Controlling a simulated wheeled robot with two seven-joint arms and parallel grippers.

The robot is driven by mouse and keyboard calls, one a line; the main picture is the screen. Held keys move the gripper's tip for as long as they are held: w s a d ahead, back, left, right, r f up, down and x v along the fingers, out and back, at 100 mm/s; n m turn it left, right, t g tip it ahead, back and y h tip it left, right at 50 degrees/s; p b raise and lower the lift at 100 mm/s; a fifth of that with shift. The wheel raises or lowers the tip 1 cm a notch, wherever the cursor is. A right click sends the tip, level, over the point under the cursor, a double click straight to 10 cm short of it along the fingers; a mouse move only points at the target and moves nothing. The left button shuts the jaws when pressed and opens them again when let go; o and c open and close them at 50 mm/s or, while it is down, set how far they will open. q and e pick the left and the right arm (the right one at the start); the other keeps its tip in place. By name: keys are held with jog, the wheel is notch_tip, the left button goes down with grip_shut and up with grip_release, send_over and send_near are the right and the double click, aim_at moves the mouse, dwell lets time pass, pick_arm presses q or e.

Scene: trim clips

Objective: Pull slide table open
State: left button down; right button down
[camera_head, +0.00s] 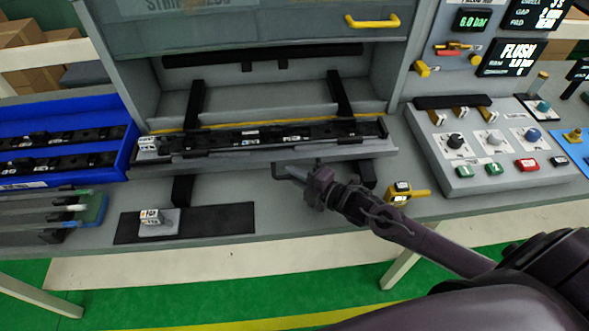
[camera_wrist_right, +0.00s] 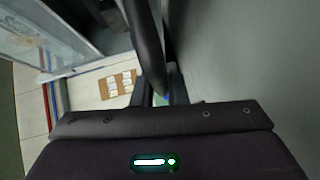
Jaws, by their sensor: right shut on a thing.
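The slide table (camera_head: 230,161) is a wide grey tray under the raised clear guard, carrying a long black trim strip (camera_head: 262,137). It sits out in front of the station's opening, with black rails (camera_head: 197,97) visible behind it. My right gripper (camera_head: 298,174) is at its front edge, shut on the dark handle bar (camera_head: 278,169). The bar's middle is hidden by the gripper. In the right wrist view a dark bar (camera_wrist_right: 146,45) runs down to between the fingers (camera_wrist_right: 155,92). My left gripper is not in view.
A blue bin (camera_head: 122,158) with black strips stands left. A black mat (camera_head: 225,222) with a small block lies in front. A yellow-handled tool (camera_head: 406,193) lies right of my gripper. A button panel (camera_head: 500,150) stands further right. The guard has a yellow handle (camera_head: 372,21).

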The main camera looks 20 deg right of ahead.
jog(key=shift+s+a+f, duration=0.1)
jog(key=shift+s, duration=0.2)
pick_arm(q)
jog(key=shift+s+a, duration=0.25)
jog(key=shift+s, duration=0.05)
pick_arm(e)
jog(key=c, duration=1.5)
grip_release()
jog(key=shift+o, duration=0.2)
jog(key=shift+s+d, duration=0.25)
jog(key=shift+s, duration=0.15)
jog(key=b+v, duration=0.1)
jog(key=v, duration=0.4)
jog(key=shift+s+d, duration=0.2)
jog(key=shift+s, duration=0.15)
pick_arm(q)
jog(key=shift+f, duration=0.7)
pick_arm(e)
jog(key=shift+s+d+r, duration=0.25)
jog(key=shift+s+r, duration=0.05)
jog(key=shift+s, duration=0.1)
